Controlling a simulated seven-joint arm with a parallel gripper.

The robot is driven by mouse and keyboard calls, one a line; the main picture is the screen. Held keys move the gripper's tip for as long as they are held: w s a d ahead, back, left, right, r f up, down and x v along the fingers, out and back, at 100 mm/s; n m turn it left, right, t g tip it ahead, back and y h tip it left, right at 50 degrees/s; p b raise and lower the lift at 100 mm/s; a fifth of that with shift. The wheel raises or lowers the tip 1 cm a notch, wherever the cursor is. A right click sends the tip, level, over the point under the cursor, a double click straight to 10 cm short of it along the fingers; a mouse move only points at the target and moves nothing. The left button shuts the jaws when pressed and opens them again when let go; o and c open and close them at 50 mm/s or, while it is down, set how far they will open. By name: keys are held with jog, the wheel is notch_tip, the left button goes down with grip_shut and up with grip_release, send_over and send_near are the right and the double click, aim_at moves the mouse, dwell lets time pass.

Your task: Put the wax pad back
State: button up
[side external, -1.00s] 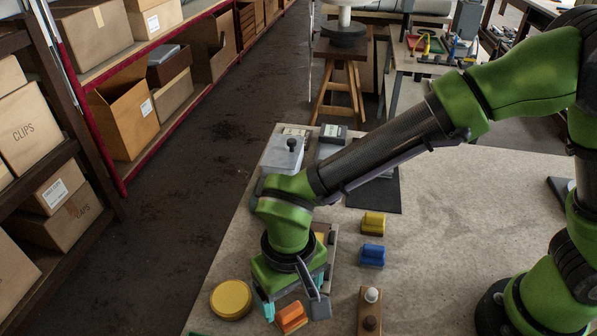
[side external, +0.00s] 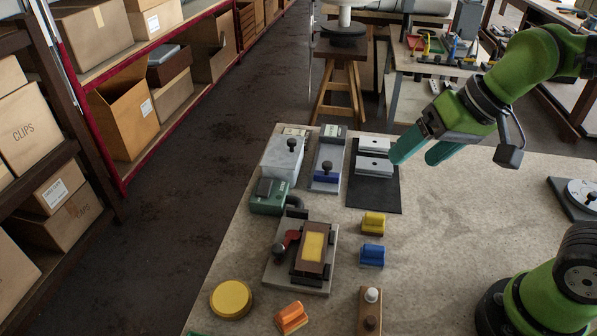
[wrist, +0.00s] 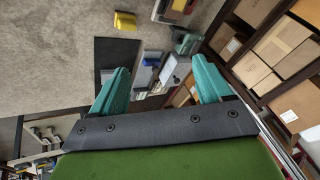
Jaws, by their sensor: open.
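Which item is the wax pad I cannot tell for sure. A round yellow disc (side external: 231,299) lies flat at the front left of the bench. An orange block (side external: 292,317) sits to its right. A yellow rectangular piece (side external: 313,246) lies in a dark-framed fixture (side external: 284,268) with a red-topped lever. A yellow block (side external: 373,223) and a blue block (side external: 372,255) sit to the right of the fixture. My gripper (side external: 413,158) is open and empty, raised near the dark mat's right side. Its teal fingers also show in the wrist view (wrist: 161,72), apart.
A dark mat (side external: 374,196) holds two pale metal blocks (side external: 374,156). Grey boxes with black knobs (side external: 282,160) stand to its left. A wooden holder with knobs (side external: 369,312) is at the front. The bench's right middle is clear.

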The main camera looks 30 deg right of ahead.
jog(key=s+d, duration=0.1)
jog(key=s+d+t, duration=0.1)
jog(key=d, duration=0.1)
jog(key=d+t, duration=0.1)
jog(key=shift+s+d+m+h, duration=0.25)
jog(key=shift+s+m+h, duration=0.05)
jog(key=shift+s+m, duration=0.1)
